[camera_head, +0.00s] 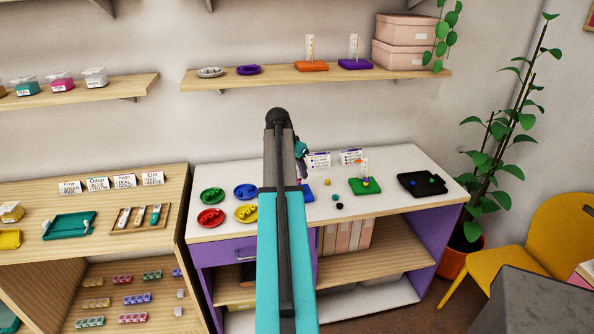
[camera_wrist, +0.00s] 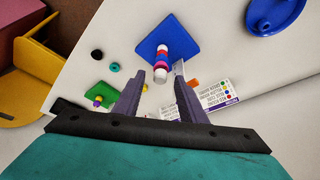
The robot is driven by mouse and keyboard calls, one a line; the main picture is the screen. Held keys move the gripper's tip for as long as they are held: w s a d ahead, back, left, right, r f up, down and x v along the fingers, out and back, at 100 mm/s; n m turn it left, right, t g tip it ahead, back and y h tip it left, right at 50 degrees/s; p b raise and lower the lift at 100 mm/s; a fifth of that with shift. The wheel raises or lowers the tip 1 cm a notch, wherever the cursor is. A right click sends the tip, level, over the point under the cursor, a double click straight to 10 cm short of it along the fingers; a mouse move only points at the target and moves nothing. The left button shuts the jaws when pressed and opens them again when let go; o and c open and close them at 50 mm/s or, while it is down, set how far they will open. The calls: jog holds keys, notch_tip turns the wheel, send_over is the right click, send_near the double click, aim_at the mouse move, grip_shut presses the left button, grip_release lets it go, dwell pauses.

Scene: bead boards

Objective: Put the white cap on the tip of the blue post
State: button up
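The blue board (camera_wrist: 180,33) lies on the white table top and also shows in the head view (camera_head: 307,194), partly behind my arm. Its post carries a stack of beads, with a red bead (camera_wrist: 161,61) among them. A white piece, seemingly the white cap (camera_wrist: 160,75), is at the near end of the stack. My gripper (camera_wrist: 160,80) points down over the stack with its two fingers apart, one on each side of the white piece. Gaps show between it and the fingers. In the head view, my gripper (camera_head: 303,170) is over the blue board. Whether the cap sits fully on the tip is unclear.
A black bead (camera_wrist: 97,54) and a teal bead (camera_wrist: 115,67) lie loose beside the board. A green board (camera_head: 364,186) and a black tray (camera_head: 422,185) stand to the right. Coloured dishes, including a red one (camera_head: 210,218), are left. Printed cards (camera_head: 318,160) stand behind.

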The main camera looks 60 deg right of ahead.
jog(key=b+v, duration=0.3)
jog(key=v, duration=1)
jog(key=shift+a+r, duration=0.15)
jog(key=shift+r, duration=0.2)
dwell(0.9)
